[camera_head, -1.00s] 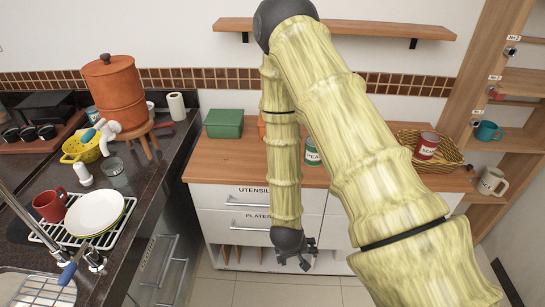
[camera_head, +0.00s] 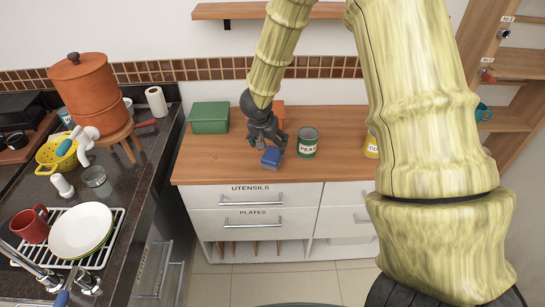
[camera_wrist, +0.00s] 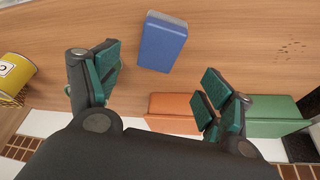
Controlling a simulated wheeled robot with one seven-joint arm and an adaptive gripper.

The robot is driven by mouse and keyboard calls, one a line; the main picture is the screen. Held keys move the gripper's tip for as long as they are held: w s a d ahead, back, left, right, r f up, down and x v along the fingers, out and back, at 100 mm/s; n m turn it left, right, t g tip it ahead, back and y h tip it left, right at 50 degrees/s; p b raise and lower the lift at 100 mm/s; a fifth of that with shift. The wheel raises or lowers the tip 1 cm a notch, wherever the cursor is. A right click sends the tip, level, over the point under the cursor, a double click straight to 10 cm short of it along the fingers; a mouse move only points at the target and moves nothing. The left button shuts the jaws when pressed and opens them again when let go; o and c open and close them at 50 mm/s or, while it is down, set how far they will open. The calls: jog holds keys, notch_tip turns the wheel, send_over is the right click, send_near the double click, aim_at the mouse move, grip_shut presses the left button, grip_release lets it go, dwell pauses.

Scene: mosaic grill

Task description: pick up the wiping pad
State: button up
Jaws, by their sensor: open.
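The wiping pad, a small blue block (camera_head: 271,157) with a grey layer, lies on the wooden counter near its front edge. It also shows in the wrist view (camera_wrist: 162,42), at the top centre, beyond my fingertips. My gripper (camera_head: 267,142) is over the counter just behind the pad in the head view. In the wrist view my gripper (camera_wrist: 158,82) has its green-padded fingers spread wide with nothing between them. The pad is outside the fingers; the head view does not show clearly whether they touch it.
A green pea can (camera_head: 308,142) stands right of the pad, and a yellow can (camera_head: 371,146) farther right. An orange block (camera_head: 279,113) and a green box (camera_head: 210,118) are behind, near the wall. Dark specks (camera_wrist: 290,50) mark the counter. Counter left of the pad is clear.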

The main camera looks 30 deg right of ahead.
aim_at(272, 154)
jog(key=x, duration=0.3)
jog(key=shift+w+f, duration=0.1)
jog(key=shift+f, duration=0.1)
jog(key=shift+d+f, duration=0.15)
jog(key=shift+f, duration=0.4)
jog(key=shift+x, duration=2.35)
jog(key=shift+c, duration=0.4)
jog(key=c, duration=1.1)
